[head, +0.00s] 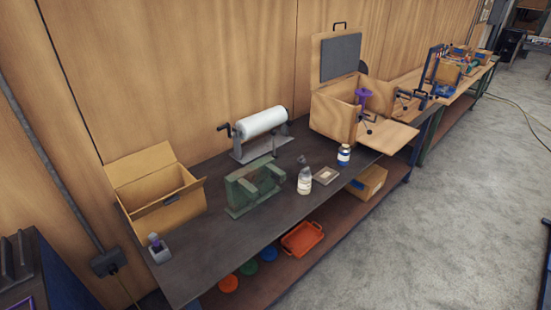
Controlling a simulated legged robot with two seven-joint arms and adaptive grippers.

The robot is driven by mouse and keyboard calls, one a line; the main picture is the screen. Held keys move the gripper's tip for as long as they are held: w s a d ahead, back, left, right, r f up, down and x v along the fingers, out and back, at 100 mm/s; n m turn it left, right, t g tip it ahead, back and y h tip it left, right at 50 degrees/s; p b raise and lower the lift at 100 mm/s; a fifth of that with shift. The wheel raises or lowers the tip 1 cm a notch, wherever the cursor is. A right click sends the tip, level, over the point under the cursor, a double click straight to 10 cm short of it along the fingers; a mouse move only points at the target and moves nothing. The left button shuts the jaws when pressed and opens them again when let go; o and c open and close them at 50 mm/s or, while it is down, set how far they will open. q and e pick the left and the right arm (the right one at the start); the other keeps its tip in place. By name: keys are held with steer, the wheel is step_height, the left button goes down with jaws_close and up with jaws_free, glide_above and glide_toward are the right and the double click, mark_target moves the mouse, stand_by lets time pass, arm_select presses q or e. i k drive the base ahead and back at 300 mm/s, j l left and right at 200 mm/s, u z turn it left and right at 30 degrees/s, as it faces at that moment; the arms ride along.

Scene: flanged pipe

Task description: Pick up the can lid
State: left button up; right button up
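Several small items stand on a long dark workbench (215,240), and I cannot tell for certain which is the can lid. Three round, lid-like pieces show on the lower shelf at the front left: an orange one (228,284), a green one (248,268) and a blue one (268,254). The bench's front edge partly covers them, and I cannot tell whether they are loose lids or tops of cans. Neither of my grippers is in view.
On the bench are an open cardboard box (165,200), a paper roll (262,121), a green metal block (252,188), a white bottle (305,181), a blue-labelled bottle (344,155) and an open wooden case (337,118). An orange tray (302,239) lies below. Grey floor (410,220) is clear in front.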

mark_target(301, 160)
steer(key=i+l+u, duration=0.55)
steer(key=l+u, duration=0.25)
steer(key=l, duration=0.15)
